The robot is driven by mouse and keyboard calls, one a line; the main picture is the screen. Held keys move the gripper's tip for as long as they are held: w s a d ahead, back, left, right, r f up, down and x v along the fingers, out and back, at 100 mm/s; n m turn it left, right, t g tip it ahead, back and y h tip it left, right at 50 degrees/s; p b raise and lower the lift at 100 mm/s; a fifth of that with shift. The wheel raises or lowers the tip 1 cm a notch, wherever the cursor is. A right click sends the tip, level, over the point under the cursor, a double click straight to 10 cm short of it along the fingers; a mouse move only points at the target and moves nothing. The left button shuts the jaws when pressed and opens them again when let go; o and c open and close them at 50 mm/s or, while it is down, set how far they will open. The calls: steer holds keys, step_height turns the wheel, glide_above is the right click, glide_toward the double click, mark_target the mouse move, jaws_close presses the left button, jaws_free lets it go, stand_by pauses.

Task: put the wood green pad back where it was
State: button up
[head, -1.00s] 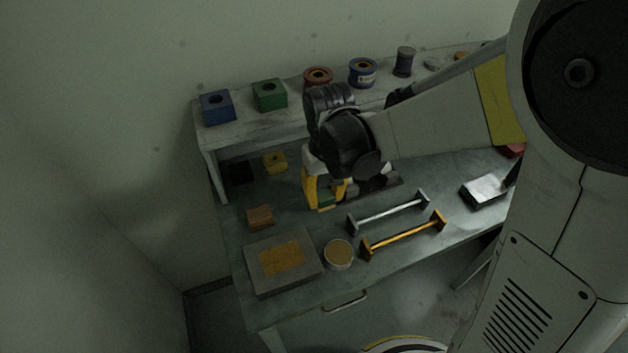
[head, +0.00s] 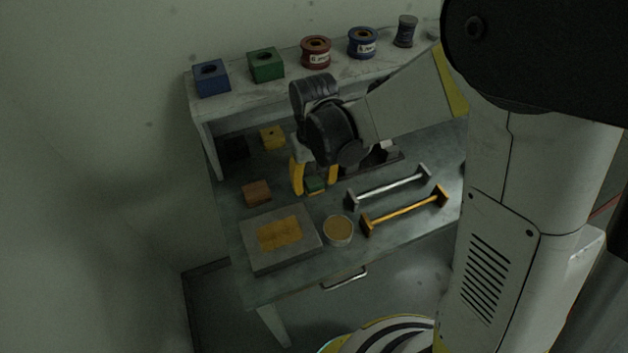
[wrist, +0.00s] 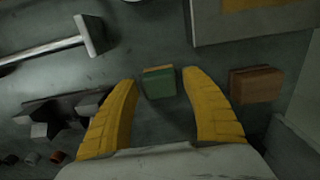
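The green pad (head: 315,184) is a small block with a thin lighter edge in the wrist view (wrist: 159,83). It appears to lie on the workbench, right of the brown wooden block (head: 256,193), which also shows in the wrist view (wrist: 256,84). My gripper (head: 314,190) is above the bench with its yellow fingers spread on either side of the pad. In the wrist view my gripper (wrist: 162,82) shows gaps between the pad and both fingertips. In the head view the fingers partly hide the pad.
A grey plate with an orange-brown patch (head: 254,253) and a round tin (head: 338,231) lie nearer the front edge. A silver bar handle (head: 389,188) and an orange one (head: 405,211) lie to the right. A raised shelf (head: 290,85) holds coloured blocks and spools behind.

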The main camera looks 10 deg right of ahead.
mark_target(314, 181)
step_height(314, 181, up, 11)
steer(key=p, duration=0.4)
steer(key=s+d+r+m+t, duration=0.3)
steer(key=s+d+r+t, duration=0.4)
steer(key=s+d+r, duration=0.3)
steer(key=s+d, duration=0.1)
steer(key=d, duration=0.2)
steer(key=shift+d, duration=0.25)
steer(key=shift+w, duration=0.1)
step_height(314, 181, down, 3)
steer(key=b, duration=0.2)
steer(key=shift+b, duration=0.3)
